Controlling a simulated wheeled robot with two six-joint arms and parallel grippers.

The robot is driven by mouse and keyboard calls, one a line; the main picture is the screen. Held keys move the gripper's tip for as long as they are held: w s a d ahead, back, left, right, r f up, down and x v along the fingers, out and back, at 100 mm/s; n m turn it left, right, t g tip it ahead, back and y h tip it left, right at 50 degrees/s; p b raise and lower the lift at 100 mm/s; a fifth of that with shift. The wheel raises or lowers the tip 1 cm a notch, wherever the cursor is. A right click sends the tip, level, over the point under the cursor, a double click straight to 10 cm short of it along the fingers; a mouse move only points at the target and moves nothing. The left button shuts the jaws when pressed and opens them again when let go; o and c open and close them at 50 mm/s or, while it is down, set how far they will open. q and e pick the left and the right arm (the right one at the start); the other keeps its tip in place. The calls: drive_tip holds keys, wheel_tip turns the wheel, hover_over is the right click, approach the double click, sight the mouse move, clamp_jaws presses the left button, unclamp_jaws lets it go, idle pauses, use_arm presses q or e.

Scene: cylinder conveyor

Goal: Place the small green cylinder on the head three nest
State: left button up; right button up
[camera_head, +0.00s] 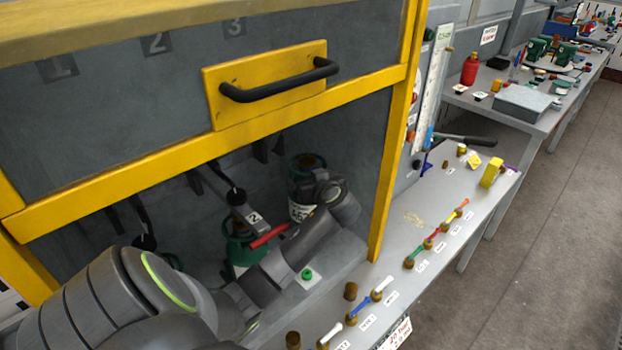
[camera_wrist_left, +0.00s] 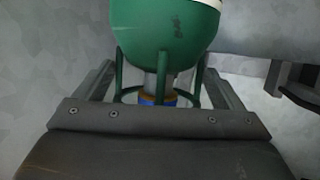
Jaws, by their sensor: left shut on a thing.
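My left gripper (camera_head: 320,182) is inside the yellow-framed cabinet, shut on the small green cylinder (camera_head: 299,205). The cylinder has a white band with a label and appears upright, with a green guard ring on top. In the left wrist view the green cylinder (camera_wrist_left: 160,45) shows its guard legs between my fingers, with a blue and brown fitting below. The number 3 plate (camera_head: 234,27) is on the cabinet front. The head three nest is hidden; I cannot tell whether the cylinder touches it. My right gripper is not in view.
Another green cylinder (camera_head: 236,250) stands left of the held one, by a grey part marked 2 (camera_head: 253,217) and a red handle (camera_head: 268,236). A green knob (camera_head: 307,275) sits on the cabinet floor. The yellow post (camera_head: 392,150) borders the opening. The bench (camera_head: 425,215) holds several small fittings.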

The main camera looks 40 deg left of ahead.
use_arm(q)
wheel_tip(320, 180, down, 7)
drive_tip(key=b, duration=0.5)
drive_tip(key=shift+r, duration=0.15)
drive_tip(key=o, duration=1.6)
drive_tip(key=shift+f, duration=0.35)
drive_tip(key=shift+o, duration=0.9)
drive_tip(key=shift+s+d+r, duration=0.1)
drive_tip(key=shift+s+r, duration=0.05)
drive_tip(key=shift+d, duration=0.1)
drive_tip(key=b+v, duration=0.2)
drive_tip(key=v, duration=0.9)
drive_tip(key=shift+s+d+r+b, duration=0.2)
drive_tip(key=shift+d+b, duration=0.1)
drive_tip(key=shift+b, duration=0.05)
